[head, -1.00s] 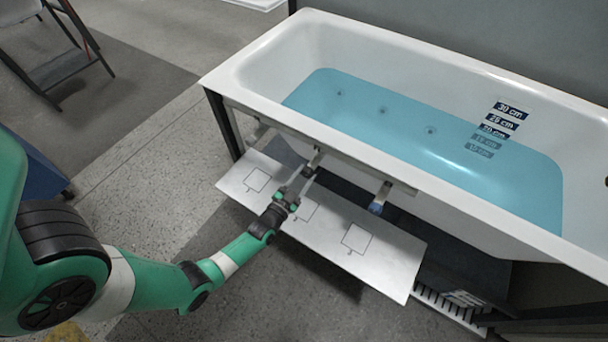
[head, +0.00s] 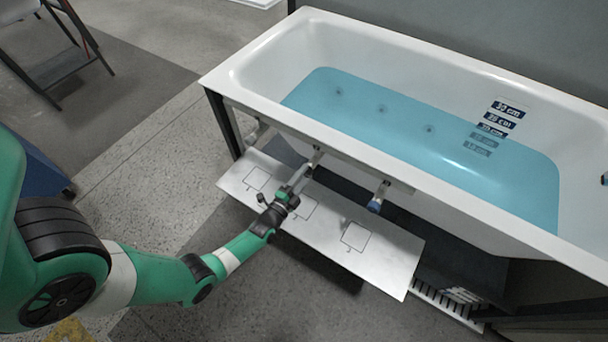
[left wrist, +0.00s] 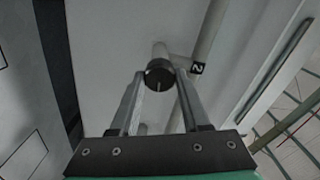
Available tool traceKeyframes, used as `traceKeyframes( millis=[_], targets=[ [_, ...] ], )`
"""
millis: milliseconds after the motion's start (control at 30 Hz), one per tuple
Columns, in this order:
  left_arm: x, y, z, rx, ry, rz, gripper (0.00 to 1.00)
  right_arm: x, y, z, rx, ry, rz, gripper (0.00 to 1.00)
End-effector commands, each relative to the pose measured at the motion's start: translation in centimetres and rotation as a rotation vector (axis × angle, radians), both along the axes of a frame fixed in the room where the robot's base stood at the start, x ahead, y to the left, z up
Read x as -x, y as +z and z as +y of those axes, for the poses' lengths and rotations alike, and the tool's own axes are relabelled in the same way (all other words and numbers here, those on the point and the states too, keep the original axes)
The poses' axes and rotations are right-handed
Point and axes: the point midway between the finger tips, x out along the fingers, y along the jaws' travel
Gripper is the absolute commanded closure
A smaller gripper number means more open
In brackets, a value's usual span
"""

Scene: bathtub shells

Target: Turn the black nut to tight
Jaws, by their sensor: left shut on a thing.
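The black nut (left wrist: 158,76) sits on a pale pipe beside a label marked 2, with a light line on its face pointing down in the left wrist view. My left gripper (left wrist: 159,78) is shut on the nut, one finger on each side of it. In the head view, the left gripper (head: 308,168) reaches under the tub's front rim to the middle pipe fitting; the nut is too small and covered to make out clearly there. My right gripper is not in view.
The white bathtub (head: 250,72) holds blue water and has a depth scale on its wall. A blue-ended fitting (head: 375,206) is right of my gripper; a pale fitting (head: 258,134) is left. A light panel (head: 385,262) with outlined squares lies below.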

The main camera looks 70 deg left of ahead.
Motion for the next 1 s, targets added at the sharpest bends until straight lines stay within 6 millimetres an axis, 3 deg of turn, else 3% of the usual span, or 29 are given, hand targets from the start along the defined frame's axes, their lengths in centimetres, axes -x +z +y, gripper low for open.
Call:
traceKeyframes(
  millis=[733,767,900,1000],
  targets=[
    [0.01,-0.08,-0.02,-0.080,-0.001,0.058,1.00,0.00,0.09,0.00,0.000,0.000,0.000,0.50],
    [0.01,-0.08,-0.02,-0.080,-0.001,0.058,0.50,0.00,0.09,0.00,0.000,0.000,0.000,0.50],
    [0.01,-0.07,-0.01,-0.080,0.000,0.057,0.25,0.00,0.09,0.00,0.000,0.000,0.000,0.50],
    [0.00,-0.05,-0.01,-0.080,0.000,0.057,0.24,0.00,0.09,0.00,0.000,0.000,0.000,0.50]
  ],
)
